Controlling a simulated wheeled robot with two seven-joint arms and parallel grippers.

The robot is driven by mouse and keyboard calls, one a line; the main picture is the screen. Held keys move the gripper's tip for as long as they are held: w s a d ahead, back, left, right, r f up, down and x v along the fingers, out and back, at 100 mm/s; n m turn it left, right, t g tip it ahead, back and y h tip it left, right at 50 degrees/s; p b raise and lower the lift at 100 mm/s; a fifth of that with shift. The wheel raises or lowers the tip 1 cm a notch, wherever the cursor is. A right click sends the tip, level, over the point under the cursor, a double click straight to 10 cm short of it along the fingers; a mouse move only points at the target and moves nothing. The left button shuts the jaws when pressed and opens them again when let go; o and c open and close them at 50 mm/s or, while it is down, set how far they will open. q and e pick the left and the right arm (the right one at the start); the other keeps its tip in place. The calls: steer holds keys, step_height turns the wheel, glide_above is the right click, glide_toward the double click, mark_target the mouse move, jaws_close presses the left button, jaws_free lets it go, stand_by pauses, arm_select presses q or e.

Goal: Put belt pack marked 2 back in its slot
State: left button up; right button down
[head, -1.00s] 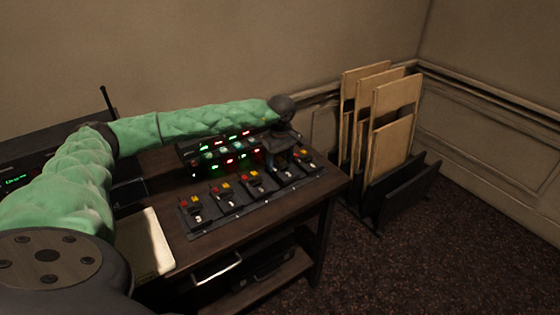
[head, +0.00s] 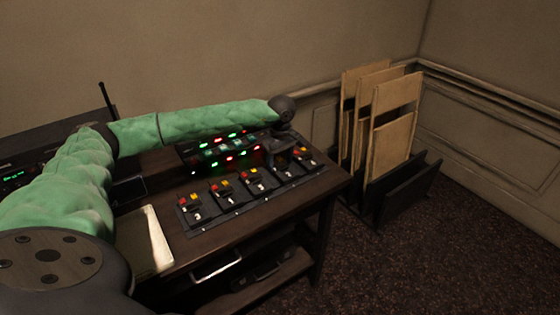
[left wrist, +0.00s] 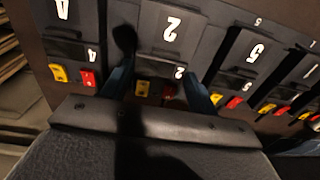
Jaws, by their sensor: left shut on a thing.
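The belt pack marked 2 (left wrist: 166,52) is dark with a white 2 and yellow and red buttons. It is between the blue fingers of my left gripper (left wrist: 158,88) in the left wrist view. In the head view my left gripper (head: 279,153) is over the right part of the row and mostly hides this pack. The rack (head: 238,209) holds the row along the desk's front. The pack lines up between its neighbours marked 4 (left wrist: 78,50) and 5 (left wrist: 243,60); I cannot tell whether it is fully seated. My right gripper is out of view.
Other belt packs (head: 222,189) stand in the row, close on both sides of the gripper. A unit with red and green lights (head: 222,155) is behind. A pale pad (head: 146,243) lies to the left. A rack of boards (head: 393,140) stands right of the desk (head: 325,190).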

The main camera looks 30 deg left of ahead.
arm_select(q)
steer(key=o, duration=1.7)
steer(key=shift+o, duration=0.2)
steer(key=shift+r, duration=0.2)
steer(key=shift+r+p, duration=0.9)
steer(key=shift+r, duration=2.4)
